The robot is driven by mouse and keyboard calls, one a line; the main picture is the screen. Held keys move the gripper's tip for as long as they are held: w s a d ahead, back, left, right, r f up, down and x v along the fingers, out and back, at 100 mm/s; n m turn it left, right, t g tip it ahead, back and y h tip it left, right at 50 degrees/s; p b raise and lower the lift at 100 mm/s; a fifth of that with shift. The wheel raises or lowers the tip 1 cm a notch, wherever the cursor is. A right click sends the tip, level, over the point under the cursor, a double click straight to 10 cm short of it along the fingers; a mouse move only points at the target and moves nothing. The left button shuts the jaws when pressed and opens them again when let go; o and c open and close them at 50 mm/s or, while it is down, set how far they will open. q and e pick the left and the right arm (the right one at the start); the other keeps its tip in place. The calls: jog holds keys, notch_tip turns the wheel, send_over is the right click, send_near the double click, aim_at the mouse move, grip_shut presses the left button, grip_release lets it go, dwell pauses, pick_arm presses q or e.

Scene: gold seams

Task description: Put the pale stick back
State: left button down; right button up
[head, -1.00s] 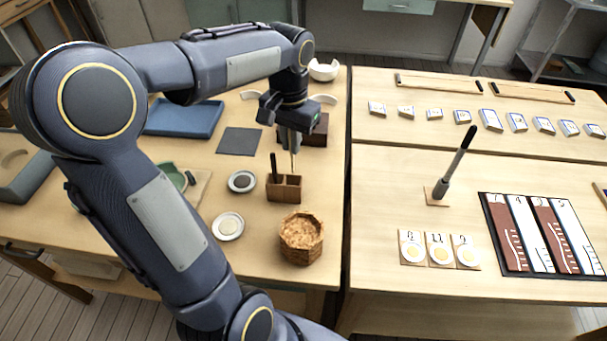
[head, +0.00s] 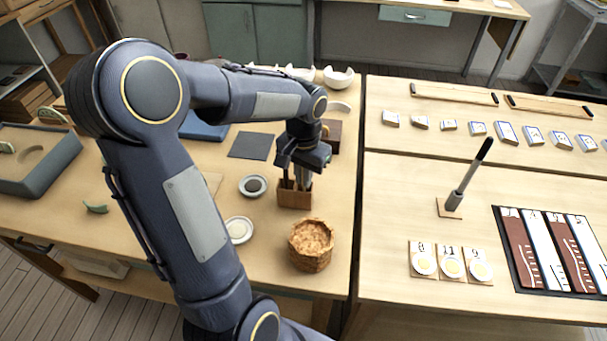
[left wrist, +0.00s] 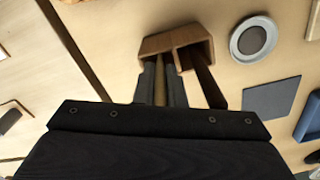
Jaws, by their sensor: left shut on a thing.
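The pale stick (left wrist: 160,82) is upright between the fingers of my left gripper (left wrist: 163,68), which is shut on it. The wooden holder (head: 295,198) stands on the left table, and my left gripper (head: 303,180) is right above it. In the left wrist view the holder (left wrist: 150,45) shows compartments; the stick's far end is at the left one, partly hidden by the fingers. How deep it sits cannot be told. A dark stick (left wrist: 207,82) stands in the other compartment. My right gripper is not in view.
A woven basket (head: 311,262) of pale crumbs stands in front of the holder. Two small round dishes (head: 254,196) (head: 238,240) lie to its left, with a dark grey mat (head: 251,146) behind. A dark brown block (head: 333,128) stands behind the gripper.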

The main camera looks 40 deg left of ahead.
pick_arm(q)
jog(key=c, duration=1.8)
grip_release()
jog(key=shift+r, duration=0.2)
notch_tip(320, 180, up, 12)
jog(key=shift+f+p, duration=0.15)
jog(key=shift+p, duration=0.6)
jog(key=s+d+f+t+h, duration=0.1)
jog(key=s+d+t, duration=0.1)
jog(key=s+d, duration=0.2)
jog(key=s+d+f+t+h, duration=0.1)
jog(key=s+d+f, duration=0.1)
jog(key=s+d, duration=0.2)
jog(key=s+d+f+t+h, duration=0.1)
jog(key=s+d+t, duration=0.1)
jog(key=s+d, duration=0.2)
jog(key=shift+s+d+f+n+t+h, duration=0.1)
jog(key=shift+s+f+n+t+h, duration=0.1)
jog(key=shift+s, duration=0.7)
jog(key=shift+s+d+f+n+t+h, duration=0.1)
jog(key=shift+s+h, duration=0.1)
jog(key=shift+s, duration=0.65)
